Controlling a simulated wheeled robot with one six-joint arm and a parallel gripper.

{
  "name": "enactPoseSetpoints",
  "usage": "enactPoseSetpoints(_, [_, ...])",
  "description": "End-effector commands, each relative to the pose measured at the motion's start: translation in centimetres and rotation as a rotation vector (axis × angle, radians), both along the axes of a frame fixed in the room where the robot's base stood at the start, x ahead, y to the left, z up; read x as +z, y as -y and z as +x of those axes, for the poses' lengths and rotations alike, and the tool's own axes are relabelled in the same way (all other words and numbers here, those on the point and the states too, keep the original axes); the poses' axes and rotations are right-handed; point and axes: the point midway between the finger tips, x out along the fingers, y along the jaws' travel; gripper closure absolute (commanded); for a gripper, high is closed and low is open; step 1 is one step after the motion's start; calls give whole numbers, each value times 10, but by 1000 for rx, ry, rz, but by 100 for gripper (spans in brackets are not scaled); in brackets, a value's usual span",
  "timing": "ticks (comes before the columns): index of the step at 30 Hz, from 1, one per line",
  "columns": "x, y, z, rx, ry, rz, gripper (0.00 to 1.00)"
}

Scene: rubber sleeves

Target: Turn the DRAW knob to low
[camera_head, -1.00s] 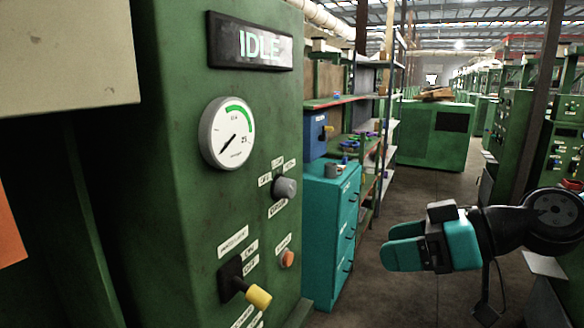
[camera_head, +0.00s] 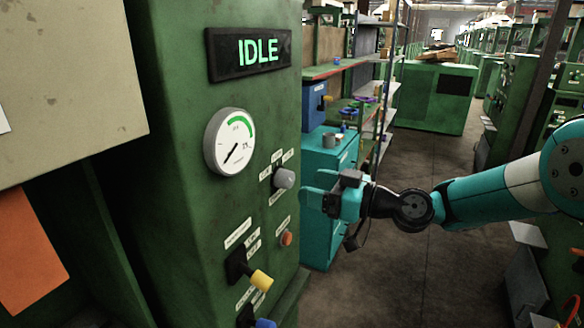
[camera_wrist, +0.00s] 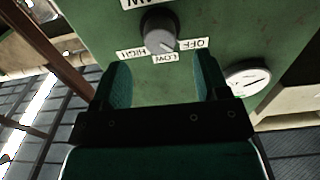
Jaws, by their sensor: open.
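The DRAW knob is a grey round knob (camera_head: 284,178) on the green machine front (camera_head: 190,60), below and right of the gauge. In the wrist view the knob (camera_wrist: 160,36) stands beyond my fingertips, with labels HIGH, LOW and OFF around it, seen upside down. A pale mark on the knob lies toward the side between the LOW and OFF labels; its exact setting is hard to tell. My gripper (camera_head: 312,196) is open and empty, just right of the knob in the head view. In the wrist view its two teal fingers (camera_wrist: 163,82) are apart, not touching the knob.
A gauge (camera_head: 230,142) and a lit IDLE display (camera_head: 250,52) are above the knob. An orange button (camera_head: 286,238), a yellow-tipped lever (camera_head: 260,280) and a blue-tipped lever (camera_head: 264,323) are below. A teal cabinet (camera_head: 330,155) stands behind my gripper. The aisle floor is clear.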

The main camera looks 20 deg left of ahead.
Motion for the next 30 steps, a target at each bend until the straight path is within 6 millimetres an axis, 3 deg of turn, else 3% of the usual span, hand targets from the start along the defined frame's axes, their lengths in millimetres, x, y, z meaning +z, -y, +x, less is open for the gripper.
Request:
enactPoseSetpoints(3, [4,-25,1,3,0,0,32])
enactPoseSetpoints(9, [2,-49,4,2,0,-1,32])
enactPoseSetpoints(20, [0,-56,5,-1,-1,-1,32])
enactPoseSetpoints(21, [0,-56,5,-1,-1,-1,34])
enactPoseSetpoints(27, [0,-56,4,0,-1,-1,80])
enactPoseSetpoints(30, [0,-56,4,0,-1,-1,81])
